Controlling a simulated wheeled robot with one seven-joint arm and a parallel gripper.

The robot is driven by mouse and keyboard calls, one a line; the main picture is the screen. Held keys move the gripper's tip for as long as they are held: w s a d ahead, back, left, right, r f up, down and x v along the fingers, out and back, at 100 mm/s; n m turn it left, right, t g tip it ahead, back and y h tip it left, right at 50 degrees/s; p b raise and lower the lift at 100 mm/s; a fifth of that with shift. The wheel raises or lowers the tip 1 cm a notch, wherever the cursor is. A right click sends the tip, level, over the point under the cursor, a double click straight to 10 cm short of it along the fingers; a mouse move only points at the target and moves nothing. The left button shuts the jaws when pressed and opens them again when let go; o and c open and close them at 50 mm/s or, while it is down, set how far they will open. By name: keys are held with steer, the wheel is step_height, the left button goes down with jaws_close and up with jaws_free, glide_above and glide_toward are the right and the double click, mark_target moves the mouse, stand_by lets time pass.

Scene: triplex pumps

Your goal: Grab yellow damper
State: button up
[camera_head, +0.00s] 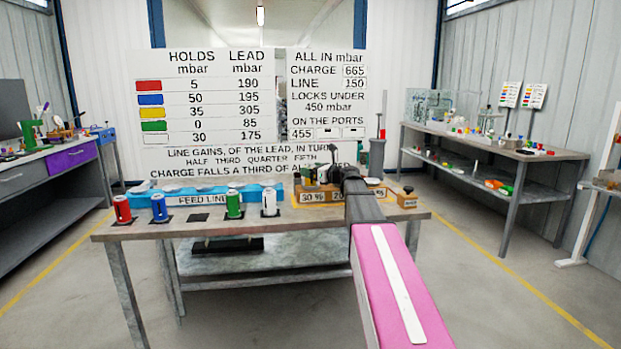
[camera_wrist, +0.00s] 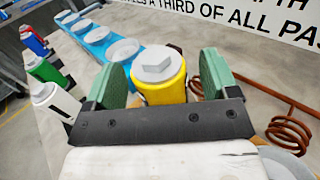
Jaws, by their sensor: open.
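The yellow damper (camera_wrist: 160,82), a yellow cylinder with a light grey cap, is in the middle of the wrist view. My gripper (camera_wrist: 165,72) is open, with one green finger pad on each side of the damper. The left pad looks close to the damper's side; whether they touch is unclear. A gap shows at the right pad. The damper's lower part is hidden behind the dark bar of my gripper. In the head view my gripper (camera_head: 335,173) is over the back of the bench, and the damper is hard to make out there.
Red (camera_head: 122,209), blue (camera_head: 159,207), green (camera_head: 233,204) and white (camera_head: 269,202) dampers stand along the front of the bench (camera_head: 310,217). A blue feed line block (camera_head: 205,200) with round light tops lies behind them. A copper coil (camera_wrist: 288,132) is right of my gripper.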

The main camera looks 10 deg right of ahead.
steer(key=shift+w+a, duration=0.25)
steer(key=c, duration=1.2)
steer(key=shift+c, duration=0.3)
steer(key=shift+r, duration=0.15)
